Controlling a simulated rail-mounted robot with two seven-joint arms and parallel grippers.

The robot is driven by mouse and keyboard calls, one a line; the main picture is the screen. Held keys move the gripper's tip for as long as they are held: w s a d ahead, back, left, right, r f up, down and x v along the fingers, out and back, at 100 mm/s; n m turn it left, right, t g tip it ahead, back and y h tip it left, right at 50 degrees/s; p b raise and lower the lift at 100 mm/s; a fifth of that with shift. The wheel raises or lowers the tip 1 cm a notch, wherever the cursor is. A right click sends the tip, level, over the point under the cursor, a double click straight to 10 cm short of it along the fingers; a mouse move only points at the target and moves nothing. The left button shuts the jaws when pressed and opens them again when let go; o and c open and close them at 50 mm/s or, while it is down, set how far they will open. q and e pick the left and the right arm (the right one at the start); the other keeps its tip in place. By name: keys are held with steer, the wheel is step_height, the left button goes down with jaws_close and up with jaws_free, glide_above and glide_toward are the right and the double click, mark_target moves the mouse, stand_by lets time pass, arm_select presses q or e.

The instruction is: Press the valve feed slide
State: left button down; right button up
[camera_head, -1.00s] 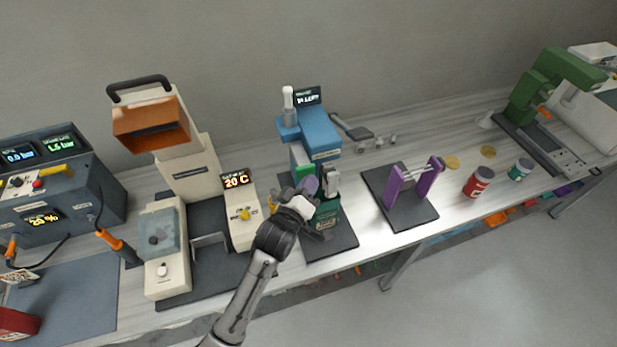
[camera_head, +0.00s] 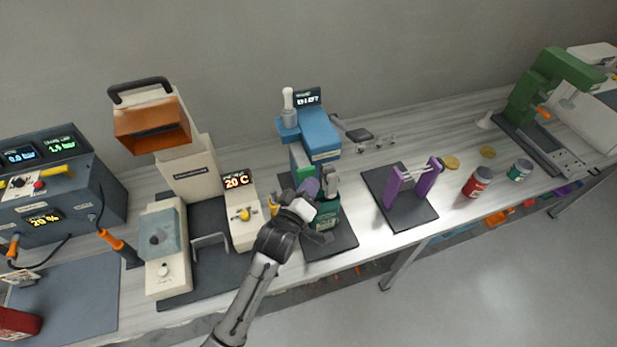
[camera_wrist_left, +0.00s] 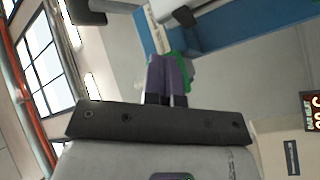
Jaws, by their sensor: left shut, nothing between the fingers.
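The blue and green machine (camera_head: 321,135) stands mid-bench on a dark base plate, with a small display (camera_head: 307,97) on top. A purple rounded part (camera_head: 309,186) and a grey part (camera_head: 330,185) are on its lower front. Which part is the valve feed slide I cannot tell for sure. My left gripper (camera_head: 303,196) is shut and empty, close against the purple part; whether it touches is unclear. In the left wrist view the purple part (camera_wrist_left: 167,76) shows straight beyond the short dark fingers (camera_wrist_left: 166,99), with green behind it. My right gripper is out of view.
A cream machine (camera_head: 186,170) with a 20 C display (camera_head: 237,180) stands close on the left. A purple stand (camera_head: 427,178), a red jar (camera_head: 478,182) and a green jar (camera_head: 520,170) are to the right. A green machine (camera_head: 546,85) is farther right.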

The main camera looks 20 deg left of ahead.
arm_select(q)
steer(key=shift+s+d+p, duration=0.45)
steer(key=shift+s+d, duration=0.35)
steer(key=shift+s, duration=0.05)
steer(key=shift+s+d+p, duration=0.85)
steer(key=shift+s+d, duration=0.9)
steer(key=shift+s, duration=0.1)
